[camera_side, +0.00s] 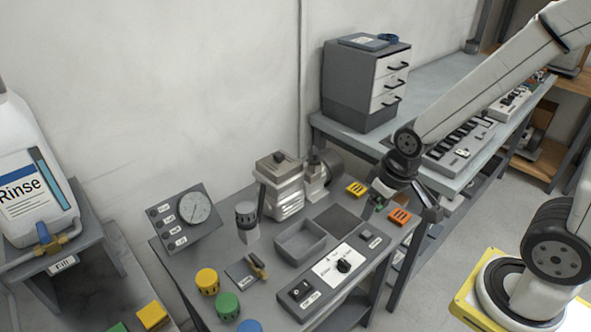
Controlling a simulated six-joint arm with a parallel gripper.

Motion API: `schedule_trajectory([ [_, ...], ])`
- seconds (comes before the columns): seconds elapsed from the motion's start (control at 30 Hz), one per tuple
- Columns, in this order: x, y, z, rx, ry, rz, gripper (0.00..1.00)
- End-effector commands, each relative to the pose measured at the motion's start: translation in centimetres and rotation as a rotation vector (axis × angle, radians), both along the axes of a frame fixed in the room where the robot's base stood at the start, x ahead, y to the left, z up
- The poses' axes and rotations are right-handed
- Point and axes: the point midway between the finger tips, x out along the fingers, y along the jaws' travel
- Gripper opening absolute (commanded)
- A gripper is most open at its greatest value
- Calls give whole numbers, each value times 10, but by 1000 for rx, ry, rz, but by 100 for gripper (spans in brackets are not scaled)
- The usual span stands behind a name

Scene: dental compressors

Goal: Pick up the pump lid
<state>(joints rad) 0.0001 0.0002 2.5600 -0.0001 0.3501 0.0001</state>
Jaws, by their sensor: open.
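The pump (290,190), a light grey motor-like unit, stands at the back of the grey bench. A grey boxy cover with a small dark knob on top, which looks like the pump lid (277,162), sits on its left part. My gripper (376,203) is open, pointing down at the bench's right end, to the right of the pump and apart from it. A small green thing shows by the fingers, and the fingertips are partly hidden.
A gauge panel (186,219), a dark cylinder (246,216), an open grey tray (300,254) and a switch panel (340,264) crowd the bench. Yellow (207,281) and green (227,305) caps stand in front. A drawer cabinet (352,100) stands behind.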

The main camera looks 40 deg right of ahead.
Motion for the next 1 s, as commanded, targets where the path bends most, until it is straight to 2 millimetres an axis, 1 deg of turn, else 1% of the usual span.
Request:
schedule_trajectory([
  [0.17,3,0,0,0,-8,0,79],
  [0.27,12,-1,-1,-2,-29,-1,79],
  [0.37,29,-2,-3,-3,-71,-4,79],
  [0.47,54,-5,-5,-6,-132,-5,79],
  [0.8,159,-15,-20,-13,-422,-9,79],
  [1.0,214,-22,-32,-12,-600,-7,79],
])
